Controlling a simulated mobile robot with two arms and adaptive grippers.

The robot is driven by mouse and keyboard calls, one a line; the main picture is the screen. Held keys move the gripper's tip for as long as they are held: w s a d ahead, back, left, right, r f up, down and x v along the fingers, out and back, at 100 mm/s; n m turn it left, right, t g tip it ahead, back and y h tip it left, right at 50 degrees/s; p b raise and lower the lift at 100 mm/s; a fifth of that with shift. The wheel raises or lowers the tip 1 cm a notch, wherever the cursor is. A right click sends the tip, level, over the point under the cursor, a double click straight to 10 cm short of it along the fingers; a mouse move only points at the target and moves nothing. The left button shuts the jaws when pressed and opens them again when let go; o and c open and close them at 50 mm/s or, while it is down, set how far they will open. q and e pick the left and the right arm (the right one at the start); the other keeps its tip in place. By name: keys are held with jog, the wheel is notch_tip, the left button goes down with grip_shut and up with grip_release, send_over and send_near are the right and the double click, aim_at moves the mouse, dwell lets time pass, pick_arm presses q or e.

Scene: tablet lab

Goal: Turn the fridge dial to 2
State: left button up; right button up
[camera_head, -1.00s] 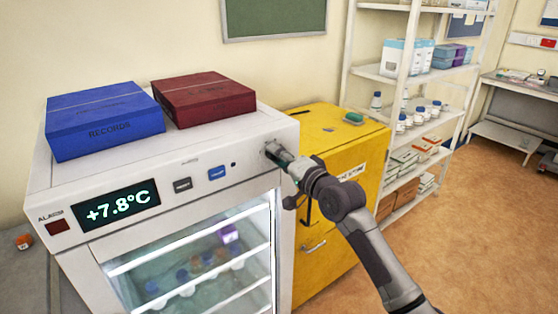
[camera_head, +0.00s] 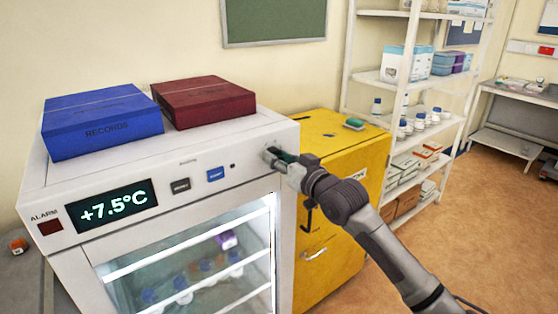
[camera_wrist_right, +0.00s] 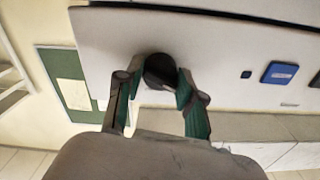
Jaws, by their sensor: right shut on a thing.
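The white fridge (camera_head: 222,206) stands at the left and centre of the head view, with a lit glass front. Its display (camera_head: 110,207) reads +7.5°C. My right gripper (camera_head: 274,156) is at the upper right of the fridge's front panel. In the right wrist view, its two fingers are on either side of the round black dial (camera_wrist_right: 160,70), and it is shut on it. Dial markings cannot be read, and the gripper hides the dial in the head view. My left gripper is not in view.
A blue records box (camera_head: 102,122) and a dark red box (camera_head: 203,101) lie on the fridge top. Two buttons, a dark one (camera_head: 180,186) and a blue one (camera_head: 216,174), sit left of the gripper. A yellow cabinet (camera_head: 325,258) stands close on the right.

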jog(key=shift+f+n, duration=0.15)
jog(key=shift+n, duration=0.95)
jog(key=o, duration=1.1)
jog(key=shift+o, duration=0.2)
jog(key=shift+s+d, duration=0.1)
jog(key=v, duration=1.1)
jog(key=shift+s+d, duration=0.2)
jog(key=shift+s, duration=0.1)
